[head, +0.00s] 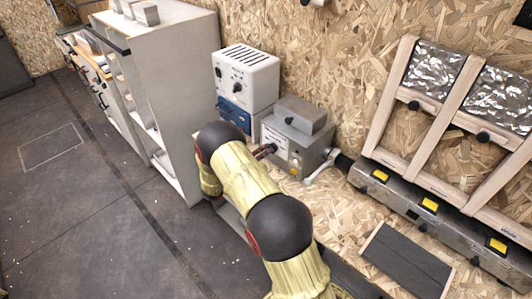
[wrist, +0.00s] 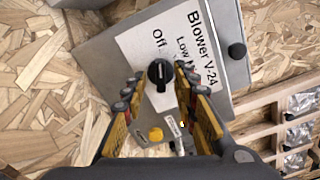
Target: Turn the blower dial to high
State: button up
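The blower box (head: 308,155) is a grey metal unit by the chipboard wall in the head view. In the wrist view its tilted white label (wrist: 196,32) reads "Blower V-24", with "Off" and "Low" legible and further marks partly hidden by a finger. The black blower dial (wrist: 160,72) has a small pale mark; I cannot tell its setting for sure. My gripper (wrist: 159,86) is open, its yellow-and-dark fingers on either side of the dial, with visible gaps and no clear contact. In the head view my gripper (head: 265,151) is at the box's front, partly hidden by my arm.
A white box (head: 246,77) with its own black dial stands over a blue case (head: 236,116) to the left. A yellow button (wrist: 155,134) is below the dial. A white shelf unit (head: 178,75) is at left, wooden frames (head: 390,95) at right.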

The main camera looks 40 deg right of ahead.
jog(key=shift+d, duration=0.8)
jog(key=c, duration=0.3)
jog(key=c, duration=0.4)
grip_shut()
